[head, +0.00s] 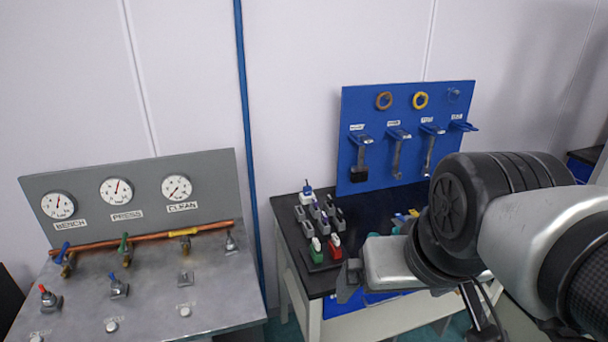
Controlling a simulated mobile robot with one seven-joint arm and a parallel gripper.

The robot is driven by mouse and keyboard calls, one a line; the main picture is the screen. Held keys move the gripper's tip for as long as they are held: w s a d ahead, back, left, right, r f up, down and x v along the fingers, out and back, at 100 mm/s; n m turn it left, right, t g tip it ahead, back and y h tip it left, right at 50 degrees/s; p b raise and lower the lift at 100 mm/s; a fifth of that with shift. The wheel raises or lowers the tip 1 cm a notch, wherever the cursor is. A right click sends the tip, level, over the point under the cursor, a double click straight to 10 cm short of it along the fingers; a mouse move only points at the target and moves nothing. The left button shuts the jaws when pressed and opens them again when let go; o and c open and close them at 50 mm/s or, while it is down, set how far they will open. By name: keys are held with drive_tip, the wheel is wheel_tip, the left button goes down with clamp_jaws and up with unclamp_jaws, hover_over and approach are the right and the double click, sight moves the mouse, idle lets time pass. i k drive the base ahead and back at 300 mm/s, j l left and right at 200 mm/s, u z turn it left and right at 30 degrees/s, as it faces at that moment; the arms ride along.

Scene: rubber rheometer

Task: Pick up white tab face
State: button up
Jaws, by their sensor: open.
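I cannot make out a white tab face for certain.
A blue pegboard (378,117) with rings and hanging tools stands behind the black bench top (289,207). At left, a grey console (150,290) carries gauges, a copper pipe, valves and knobs. My arm covers the bench's right side.

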sight(336, 241)
drive_tip(key=k, duration=0.2)
drive_tip(key=i+l, duration=0.35)
drive_tip(key=i, duration=0.15)
drive_tip(key=i+l, duration=0.3)
drive_tip(key=i, duration=0.2)
